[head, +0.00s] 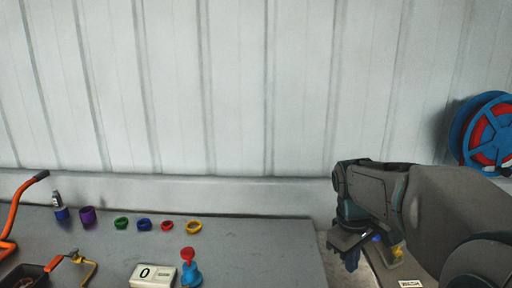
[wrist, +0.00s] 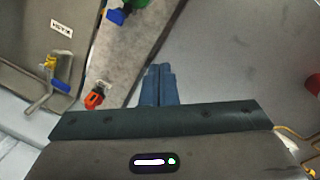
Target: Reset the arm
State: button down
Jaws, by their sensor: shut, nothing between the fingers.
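My arm reaches in from the right in the head view, with my gripper (head: 348,258) pointing down just right of the grey table (head: 260,250). The wrist view shows my gripper's blue fingers (wrist: 159,72) pressed together, with nothing between them. The fingers appear apart from the surfaces around them. Part of the area behind and below my arm is hidden in the head view.
Behind are coloured rings, including a yellow one (head: 194,227), and a purple cup (head: 87,216).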

jog(key=s+a+f+m+t, duration=0.1)
jog(key=s+a+f+m, duration=0.1)
jog(key=s, duration=0.4)
jog(key=s+a+f+m+t+y, duration=0.1)
jog(key=s+a+f+m, duration=0.1)
jog(key=s+a+m, duration=0.2)
jog(key=s, duration=0.3)
jog(key=shift+f+t+y, duration=0.2)
jog(key=shift+t+y, duration=0.1)
jog(key=shift+s+d, duration=0.1)
jog(key=shift+s, duration=0.05)
